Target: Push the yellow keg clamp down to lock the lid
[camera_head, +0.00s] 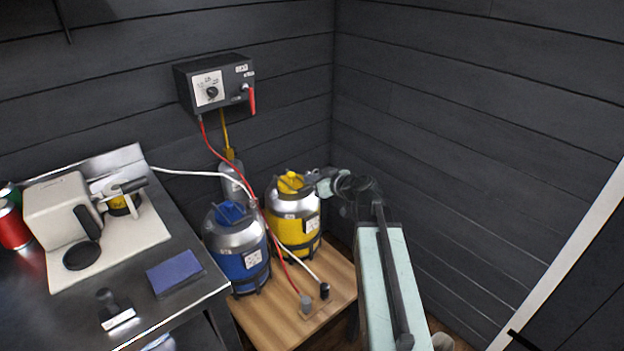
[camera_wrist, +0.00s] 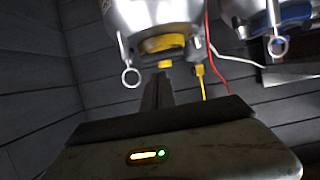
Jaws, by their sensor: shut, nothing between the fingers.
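The yellow keg (camera_head: 293,228) stands upright on the wooden stand, with a silver top. The yellow clamp (camera_head: 290,182) sits on its lid. In the wrist view the clamp (camera_wrist: 163,45) shows at the silver keg top, with a small yellow tip (camera_wrist: 165,64) near my fingers. My gripper (camera_head: 318,181) is at the right side of the clamp, shut and empty. In the wrist view the closed fingers (camera_wrist: 159,78) point toward the yellow tip; I cannot tell whether they touch it.
A blue keg (camera_head: 237,258) stands left of the yellow keg. A red hose (camera_head: 224,156) and a white hose (camera_head: 200,172) run close by. A grey bottle (camera_head: 232,182) stands behind. A control box (camera_head: 215,84) hangs on the wall. The wooden stand (camera_head: 327,270) is partly clear in front.

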